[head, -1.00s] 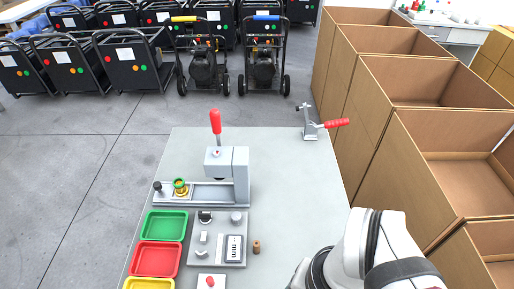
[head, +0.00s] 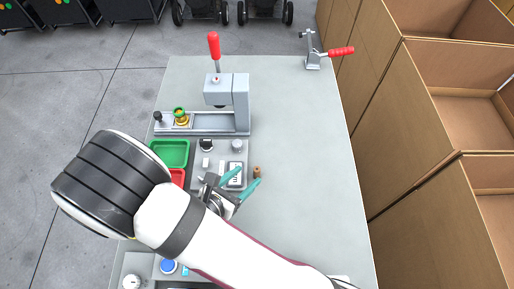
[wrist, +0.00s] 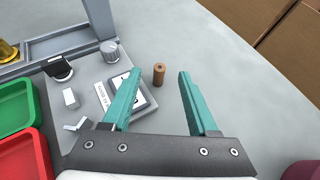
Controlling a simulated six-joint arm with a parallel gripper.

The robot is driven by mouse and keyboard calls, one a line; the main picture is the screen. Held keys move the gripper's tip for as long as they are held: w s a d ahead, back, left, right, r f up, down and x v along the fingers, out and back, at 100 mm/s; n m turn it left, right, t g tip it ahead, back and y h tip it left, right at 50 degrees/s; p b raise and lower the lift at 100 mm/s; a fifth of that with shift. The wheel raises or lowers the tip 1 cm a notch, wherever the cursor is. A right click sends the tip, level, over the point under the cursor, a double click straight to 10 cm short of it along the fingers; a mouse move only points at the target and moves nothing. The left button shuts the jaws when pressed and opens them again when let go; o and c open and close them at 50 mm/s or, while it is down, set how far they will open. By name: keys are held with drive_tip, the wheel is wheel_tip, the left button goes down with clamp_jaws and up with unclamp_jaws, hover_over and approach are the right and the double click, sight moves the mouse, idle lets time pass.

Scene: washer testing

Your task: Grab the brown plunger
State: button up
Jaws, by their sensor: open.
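The brown plunger (head: 257,172) is a small upright cylinder on the grey table, just right of the grey test panel. In the wrist view the brown plunger (wrist: 159,74) stands beyond the fingertips, between their lines, nearer the left finger. My gripper (head: 250,176) has teal fingers spread apart with nothing between them. It also shows in the wrist view (wrist: 158,75), pointing toward the plunger. The fingers do not appear to touch the plunger. The left finger overlaps the panel's display in the picture.
The test panel (wrist: 88,88) with knobs and switches lies left of the plunger. A green tray (head: 170,152) and a partly hidden red tray (head: 178,177) are farther left. A press with a red handle (head: 214,45) stands behind. The table right of the plunger is clear.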

sight(259, 168)
drive_tip(key=x, duration=1)
drive_tip(key=shift+s+f, duration=0.15)
drive_tip(key=shift+f, duration=0.3)
clamp_jaws()
